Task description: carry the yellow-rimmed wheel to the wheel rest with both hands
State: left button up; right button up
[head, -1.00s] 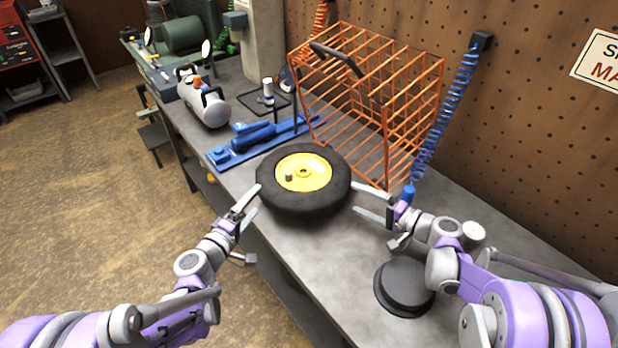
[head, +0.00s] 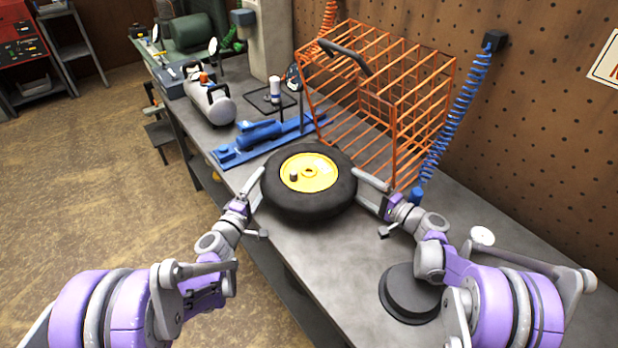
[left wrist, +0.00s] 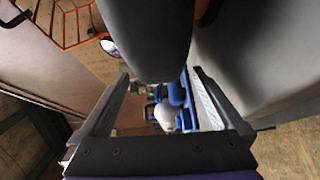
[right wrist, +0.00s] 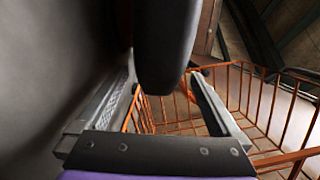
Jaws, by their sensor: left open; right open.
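The yellow-rimmed wheel (head: 309,205) lies flat on the grey bench, its black tyre around a yellow hub (head: 316,175). My left gripper (head: 256,194) is open at the tyre's left side. In the left wrist view, the tyre's edge (left wrist: 147,40) reaches in between its fingers. My right gripper (head: 368,184) is open at the tyre's right side. In the right wrist view, the tyre (right wrist: 165,45) reaches in between its fingers too. I cannot tell whether any finger touches. A dark round stand (head: 408,292), perhaps the wheel rest, is on the bench at the front right, empty.
An orange wire cage (head: 425,110) stands behind the wheel, close to my right gripper, with a blue coiled hose (head: 455,115) beside it. A blue tool (head: 258,133) and a grey tank (head: 212,103) lie further back. Bare bench (head: 320,262) lies in front of the wheel.

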aim_at(345, 177)
pick_arm(q)
jog(key=shift+x, duration=2.65)
pick_arm(e)
jog(key=shift+x, duration=2.6)
pick_arm(q)
jog(key=shift+c, duration=0.3)
pick_arm(e)
jog(key=shift+c, duration=0.3)
pick_arm(q)
grip_shut()
pick_arm(e)
grip_shut()
